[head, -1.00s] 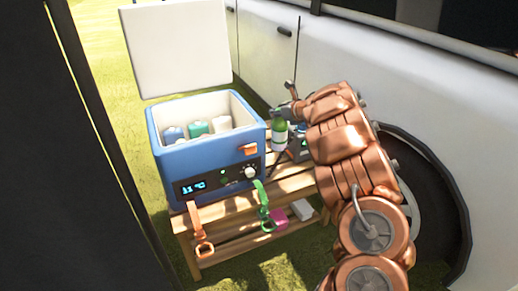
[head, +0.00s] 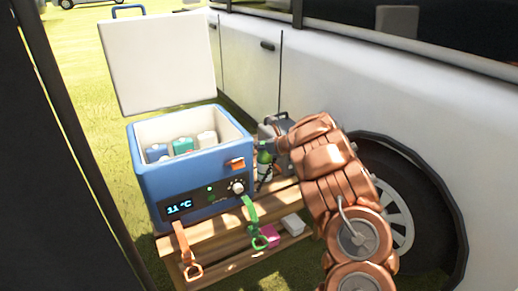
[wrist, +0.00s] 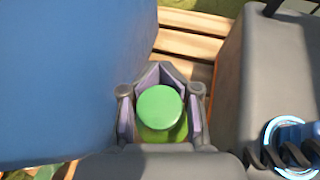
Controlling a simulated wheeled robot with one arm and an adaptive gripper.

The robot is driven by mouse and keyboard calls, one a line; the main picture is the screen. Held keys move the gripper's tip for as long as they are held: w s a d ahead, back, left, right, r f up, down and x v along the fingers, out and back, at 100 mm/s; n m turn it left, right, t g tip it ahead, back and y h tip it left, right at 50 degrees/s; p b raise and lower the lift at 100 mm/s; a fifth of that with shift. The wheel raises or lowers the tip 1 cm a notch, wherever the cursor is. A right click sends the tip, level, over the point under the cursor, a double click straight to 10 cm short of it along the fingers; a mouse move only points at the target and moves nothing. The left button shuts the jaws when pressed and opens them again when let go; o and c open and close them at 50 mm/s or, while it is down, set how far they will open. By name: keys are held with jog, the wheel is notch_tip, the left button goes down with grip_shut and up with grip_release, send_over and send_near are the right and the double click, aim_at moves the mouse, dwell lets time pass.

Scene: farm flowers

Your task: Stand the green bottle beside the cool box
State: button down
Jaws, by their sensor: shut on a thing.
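The green bottle (head: 264,157) is upright between the right side of the blue cool box (head: 203,180) and a grey device, low over the wooden bench. I cannot tell whether its base touches the slats. In the wrist view its green cap (wrist: 160,107) sits between the fingers of my gripper (wrist: 161,98), which is shut around the bottle. The cool box's blue side (wrist: 70,75) is close on the left there, with a narrow gap. In the head view my copper arm covers part of my gripper (head: 272,151). The cool box lid stands open, with several containers inside.
The grey device (wrist: 275,75) with a blue-ringed knob and coiled cable stands close to the right of my gripper. The slatted bench (head: 222,242) carries the box; a pink item and a white one lie on its lower shelf. The white vehicle (head: 330,85) stands behind.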

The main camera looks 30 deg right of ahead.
jog(key=shift+f, duration=0.3)
jog(key=c, duration=0.8)
grip_release()
jog(key=shift+s+r, duration=0.15)
jog(key=shift+r, duration=0.2)
jog(key=p+v, duration=0.1)
jog(key=v, duration=1)
jog(key=shift+s+d+r+p, duration=0.1)
jog(key=shift+s+p, duration=0.2)
jog(key=shift+p, duration=0.1)
